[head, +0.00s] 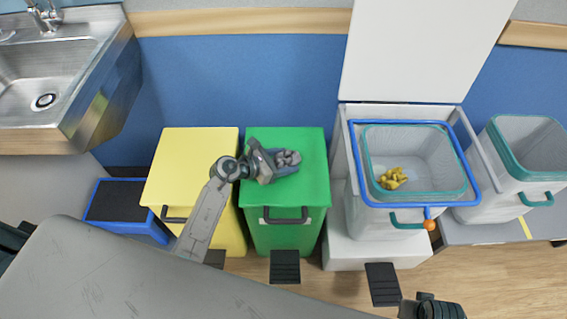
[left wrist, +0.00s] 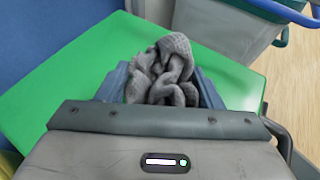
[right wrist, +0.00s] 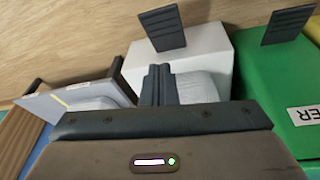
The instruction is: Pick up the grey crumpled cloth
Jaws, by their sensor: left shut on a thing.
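The grey crumpled cloth (head: 289,160) is at the green bin's lid (head: 308,194), between the fingers of my left gripper (head: 272,162). In the left wrist view the cloth (left wrist: 165,72) is bunched between the blue-grey fingers, which are shut on it, and it sticks out past their tips. The green lid is under and behind it. I cannot tell whether the cloth touches the lid. My right gripper (head: 440,310) is low at the bottom edge of the head view, away from the cloth. In the right wrist view its fingers (right wrist: 158,85) are together and empty.
A yellow bin (head: 190,160) stands left of the green one. To the right is an open white bin (head: 350,190) with a blue frame and a yellow crumpled thing (head: 392,178) inside. Black pedals (head: 285,267) stick out in front. A sink (head: 60,75) is at the upper left.

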